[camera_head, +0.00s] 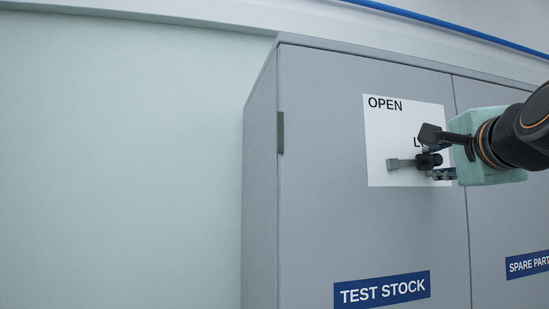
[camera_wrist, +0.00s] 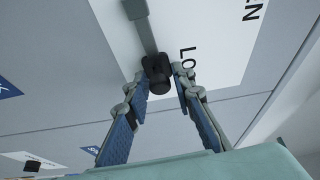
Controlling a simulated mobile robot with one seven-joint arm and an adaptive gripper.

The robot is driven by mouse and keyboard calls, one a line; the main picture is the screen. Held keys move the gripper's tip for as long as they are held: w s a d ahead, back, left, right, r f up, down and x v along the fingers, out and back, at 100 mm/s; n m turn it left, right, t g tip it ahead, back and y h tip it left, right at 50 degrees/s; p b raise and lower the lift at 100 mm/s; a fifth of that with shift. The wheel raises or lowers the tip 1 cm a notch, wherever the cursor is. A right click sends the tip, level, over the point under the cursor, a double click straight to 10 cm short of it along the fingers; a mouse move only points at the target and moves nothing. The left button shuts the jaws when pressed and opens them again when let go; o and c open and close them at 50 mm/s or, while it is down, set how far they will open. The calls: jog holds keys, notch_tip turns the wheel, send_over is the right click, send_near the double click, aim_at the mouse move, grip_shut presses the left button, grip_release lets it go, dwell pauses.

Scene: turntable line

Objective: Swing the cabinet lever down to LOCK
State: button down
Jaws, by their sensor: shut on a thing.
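The cabinet lever (camera_head: 404,163) is a grey bar with a block at its left end and a dark round part at its right end. In the head view it lies about level on a white label plate (camera_head: 385,130) on the cabinet door. In the wrist view the lever's bar (camera_wrist: 145,35) runs up from the dark round part. My gripper (camera_head: 432,160) is shut on this dark part, with a blue-padded finger on each side (camera_wrist: 160,85). "OPEN" is printed at the plate's upper left. A second word, starting "LO", is partly hidden by my gripper.
The grey cabinet door (camera_head: 320,200) carries a blue "TEST STOCK" sign (camera_head: 382,290). A second door with a "SPARE PART" sign (camera_head: 528,265) is at right. A hinge (camera_head: 280,133) is on the left edge. A bare pale wall (camera_head: 120,160) is at left.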

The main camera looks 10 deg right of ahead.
jog(key=shift+f+m, duration=0.35)
jog(key=shift+m, duration=0.25)
jog(key=c, duration=1.8)
grip_release()
jog(key=shift+c, duration=0.2)
jog(key=v, duration=1.2)
jog(key=shift+r, duration=0.25)
jog(key=shift+a, duration=0.1)
